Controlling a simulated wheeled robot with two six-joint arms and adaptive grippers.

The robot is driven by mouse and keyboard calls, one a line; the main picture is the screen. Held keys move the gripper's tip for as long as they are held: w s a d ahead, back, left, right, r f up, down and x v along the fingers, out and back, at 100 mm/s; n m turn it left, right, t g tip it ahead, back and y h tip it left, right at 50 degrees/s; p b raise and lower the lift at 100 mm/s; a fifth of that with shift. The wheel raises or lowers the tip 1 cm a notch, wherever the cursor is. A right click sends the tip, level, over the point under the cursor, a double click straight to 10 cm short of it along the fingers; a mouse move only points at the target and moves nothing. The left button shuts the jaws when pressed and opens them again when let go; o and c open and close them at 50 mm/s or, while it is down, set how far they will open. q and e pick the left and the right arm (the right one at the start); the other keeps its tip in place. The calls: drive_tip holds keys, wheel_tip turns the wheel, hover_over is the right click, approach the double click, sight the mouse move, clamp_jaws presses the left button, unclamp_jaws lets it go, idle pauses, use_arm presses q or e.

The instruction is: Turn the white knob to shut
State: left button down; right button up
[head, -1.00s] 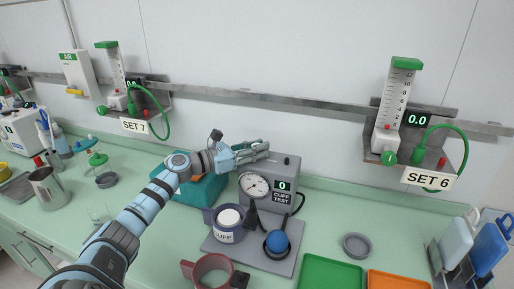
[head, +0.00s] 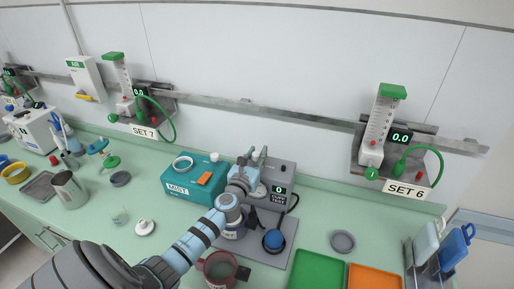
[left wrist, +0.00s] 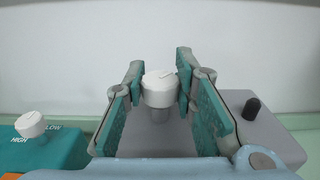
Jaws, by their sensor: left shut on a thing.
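My left gripper (head: 258,158) is at the top of the grey cuff test unit (head: 285,175), at its left side. In the left wrist view the gripper's teal-padded fingers (left wrist: 160,86) stand on either side of a white knob (left wrist: 159,92) on the grey unit, shut on it. The knob has a mark on its top face. In the head view this knob is hidden or too small to tell from the fingers. A second white knob (left wrist: 31,124), with HIGH and LOW marks, is on the teal MIST box (head: 180,190). My right gripper is not in view.
A black knob (left wrist: 252,107) is on the unit's top, right of the fingers. Green (head: 317,271) and orange (head: 374,278) trays lie right. A wall rail runs behind.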

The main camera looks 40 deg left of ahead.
use_arm(q)
drive_tip(key=n+g+y, duration=0.1)
drive_tip(key=y, duration=0.1)
drive_tip(key=shift+d+f+n+y, duration=0.1)
drive_tip(key=shift+f+n+y, duration=0.05)
drive_tip(key=shift+n+y, duration=0.2)
drive_tip(key=shift+f+n+g+y+b, duration=0.15)
drive_tip(key=shift+n+g+y+b, duration=0.2)
drive_tip(key=shift+n+g+y, duration=0.7)
drive_tip(key=n+g+y+b, duration=0.2)
drive_tip(key=y, duration=0.1)
drive_tip(key=shift+f+n+g, duration=0.15)
drive_tip(key=shift+n+g, duration=0.1)
drive_tip(key=shift+n, duration=0.05)
drive_tip(key=shift+s+n+g+y+b, duration=0.1)
drive_tip(key=shift+n+g+y+b, duration=0.5)
drive_tip(key=shift+g, duration=0.3)
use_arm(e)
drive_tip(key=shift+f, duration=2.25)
use_arm(q)
drive_tip(key=c, duration=1.6)
unclamp_jaws()
drive_tip(key=shift+o, duration=1.4)
drive_tip(key=shift+r, duration=0.2)
